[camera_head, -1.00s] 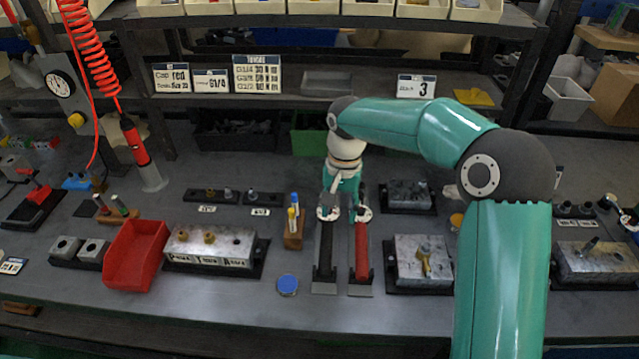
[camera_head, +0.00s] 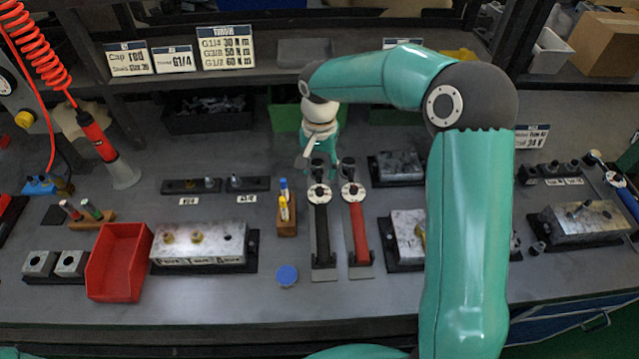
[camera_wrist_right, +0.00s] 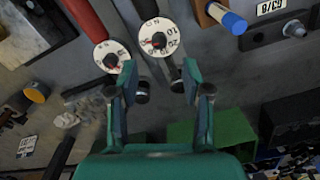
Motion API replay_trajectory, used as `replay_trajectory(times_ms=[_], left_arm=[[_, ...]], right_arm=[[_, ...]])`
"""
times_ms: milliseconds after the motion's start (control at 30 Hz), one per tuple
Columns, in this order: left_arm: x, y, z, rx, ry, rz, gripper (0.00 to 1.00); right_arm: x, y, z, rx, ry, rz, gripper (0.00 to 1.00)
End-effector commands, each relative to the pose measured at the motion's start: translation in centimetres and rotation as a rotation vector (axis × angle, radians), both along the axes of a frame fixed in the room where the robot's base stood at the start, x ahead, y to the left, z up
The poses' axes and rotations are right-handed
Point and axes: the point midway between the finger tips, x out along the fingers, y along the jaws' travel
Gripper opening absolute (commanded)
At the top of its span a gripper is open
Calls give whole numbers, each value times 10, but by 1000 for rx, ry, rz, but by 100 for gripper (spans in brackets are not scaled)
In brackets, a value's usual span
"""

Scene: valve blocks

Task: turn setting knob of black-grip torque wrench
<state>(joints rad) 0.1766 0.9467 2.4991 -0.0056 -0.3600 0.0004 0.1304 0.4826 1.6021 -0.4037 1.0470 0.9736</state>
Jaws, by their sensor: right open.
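The black-grip torque wrench (camera_head: 322,235) lies in a dark holder on the bench, its grip toward the front edge. Its white setting dial (camera_head: 319,194) is at the far end of the grip and also shows in the right wrist view (camera_wrist_right: 158,37). The red-grip wrench (camera_head: 360,236) lies parallel on its right, with a similar dial (camera_head: 353,193). My right gripper (camera_wrist_right: 160,88) is open; its fingers are apart, close to the black-grip wrench's dial end. Whether they touch it cannot be told. My left gripper is out of view.
A wooden block with markers (camera_head: 286,214) stands left of the wrenches, and a blue round cap (camera_head: 287,276) lies nearer the front. A metal valve block (camera_head: 408,235) is on the right, partly behind my arm. A red bin (camera_head: 122,262) stands farther left.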

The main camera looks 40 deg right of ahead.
Motion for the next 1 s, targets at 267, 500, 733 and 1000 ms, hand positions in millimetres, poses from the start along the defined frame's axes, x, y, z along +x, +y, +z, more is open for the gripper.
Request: replay_trajectory(times_ms=[267,500,733,1000], left_arm=[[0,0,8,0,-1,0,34],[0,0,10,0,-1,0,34],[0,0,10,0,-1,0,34],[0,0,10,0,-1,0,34]], right_arm=[[-1,0,-52,0,3,0,49],[0,0,-71,0,0,1,49],[0,0,-73,1,-1,1,49],[0,1,-73,1,-1,2,15]])
